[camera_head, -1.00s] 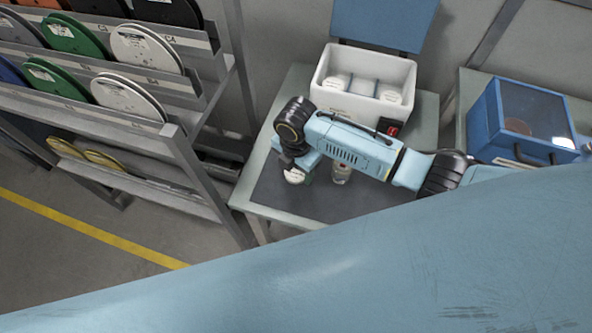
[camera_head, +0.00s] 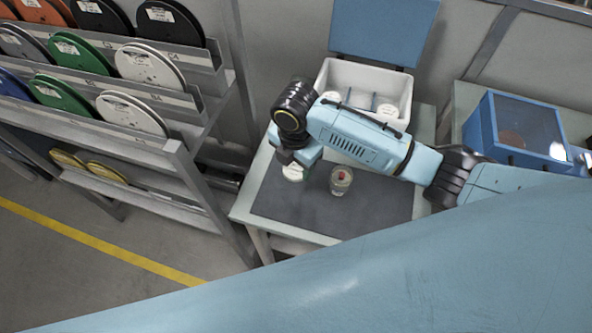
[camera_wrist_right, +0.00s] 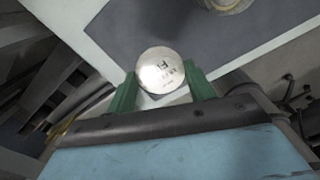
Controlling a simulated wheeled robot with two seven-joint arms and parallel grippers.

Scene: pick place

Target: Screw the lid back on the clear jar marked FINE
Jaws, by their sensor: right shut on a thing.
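The clear jar (camera_head: 341,181) stands upright on the dark mat, with something red showing inside it. Its marking cannot be read. Its round top shows partly at the upper edge of the right wrist view (camera_wrist_right: 228,4). My right gripper (camera_wrist_right: 162,88) has its green fingers shut on a round, pale lid (camera_wrist_right: 160,70) with small dark print, apparently starting with F. In the head view the lid (camera_head: 294,172) is left of the jar and apart from it, near the mat's left side. My left gripper is not in view.
The dark mat (camera_head: 370,205) on the table is mostly clear. A white bin (camera_head: 345,75) with several round white-topped items stands behind my right arm. A blue box (camera_head: 515,130) with a clear lid is at right. A spool rack (camera_head: 185,165) stands at left.

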